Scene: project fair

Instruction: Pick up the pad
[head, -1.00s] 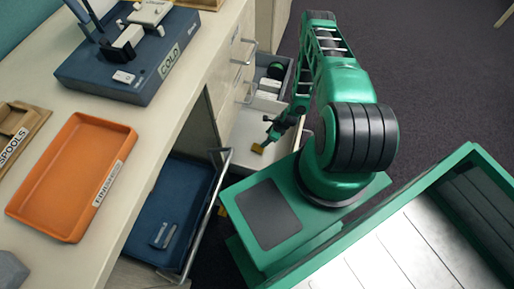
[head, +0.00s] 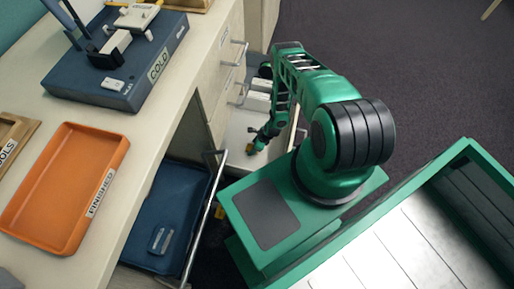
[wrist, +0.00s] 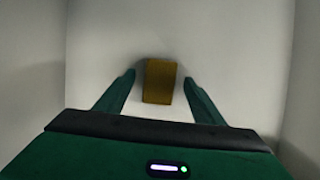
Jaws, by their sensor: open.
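The pad is a small yellow-brown block (wrist: 160,81) on the pale floor of an open drawer, as seen in the wrist view. My gripper (wrist: 159,79) is open, with one green finger on each side of the pad and a narrow gap at each side. In the head view, the pad shows as a small yellow patch (head: 250,149) just below my gripper (head: 253,142). I cannot tell from these views how far the fingertips are above the drawer floor.
Pale drawer walls stand left and right of my gripper. White blocks (head: 259,100) lie farther back in the drawer. A lower drawer with a blue liner (head: 183,190) stands open.

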